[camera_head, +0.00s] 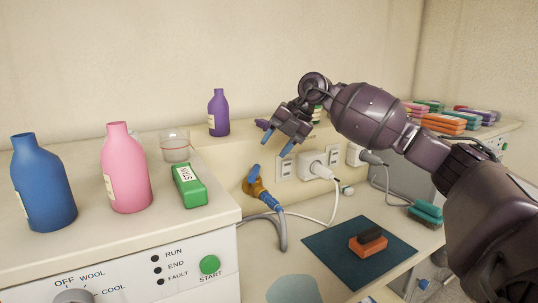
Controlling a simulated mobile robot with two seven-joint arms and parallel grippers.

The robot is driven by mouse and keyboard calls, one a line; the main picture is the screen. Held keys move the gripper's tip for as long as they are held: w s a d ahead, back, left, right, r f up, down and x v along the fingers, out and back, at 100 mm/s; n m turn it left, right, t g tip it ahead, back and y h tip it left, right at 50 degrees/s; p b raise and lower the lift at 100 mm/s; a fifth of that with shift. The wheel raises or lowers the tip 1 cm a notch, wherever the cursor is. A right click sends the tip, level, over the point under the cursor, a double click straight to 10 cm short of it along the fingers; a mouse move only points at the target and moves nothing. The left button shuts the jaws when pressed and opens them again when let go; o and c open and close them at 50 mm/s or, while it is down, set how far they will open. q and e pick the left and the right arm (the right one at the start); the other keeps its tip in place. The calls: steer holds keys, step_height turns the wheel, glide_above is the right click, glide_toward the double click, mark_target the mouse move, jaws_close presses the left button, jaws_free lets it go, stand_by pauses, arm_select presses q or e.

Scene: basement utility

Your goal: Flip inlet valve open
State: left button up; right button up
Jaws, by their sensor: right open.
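The inlet valve (256,187) is a brass-coloured body low on the wall ledge, left of the wall sockets. A small blue lever (253,171) sticks up from its upper left, and a blue part lies at its lower right, where a grey hose runs down. My right gripper (276,142) comes in from the right and hangs above and slightly right of the valve. Its two blue-tipped fingers are spread apart, point down-left and hold nothing. It appears clear of the lever. My left gripper is not in view.
White plugs sit in the wall sockets (285,167), with cables below. A purple bottle (218,113) stands on the ledge. Blue (43,185) and pink bottles (125,170) and a green stain box (189,187) stand on the washer top. A brush (368,243) lies on a dark mat (330,248).

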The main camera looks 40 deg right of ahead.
mark_target(251, 173)
steer(key=shift+v, duration=1)
steer(key=shift+f, duration=0.1)
steer(key=shift+w, duration=0.15)
steer(key=c, duration=0.4)
steer(key=w+a+f+m+g, duration=0.1)
steer(key=m, duration=0.1)
steer(key=w+a+f+m+g+p, duration=0.1)
steer(key=shift+f+m, duration=0.2)
steer(key=shift+m, duration=0.2)
jaws_close()
steer(key=a+m, duration=0.1)
steer(key=w+a+m+g+h, duration=0.1)
steer(key=w+a+f+m+g+h+p, duration=0.1)
steer(key=a+m, duration=0.1)
steer(key=shift+w, duration=0.2)
steer(key=w+a+r+m+g+h+p, duration=0.2)
steer(key=a+r+m+g+h, duration=0.1)
steer(key=a+r+m+h, duration=0.4)
steer(key=d+f+y+b, duration=0.1)
steer(key=f, duration=0.4)
steer(key=s+d+f+m+y+b, duration=0.1)
steer(key=d+f+b, duration=0.1)
steer(key=f, duration=0.4)
steer(key=shift+s+d, duration=0.25)
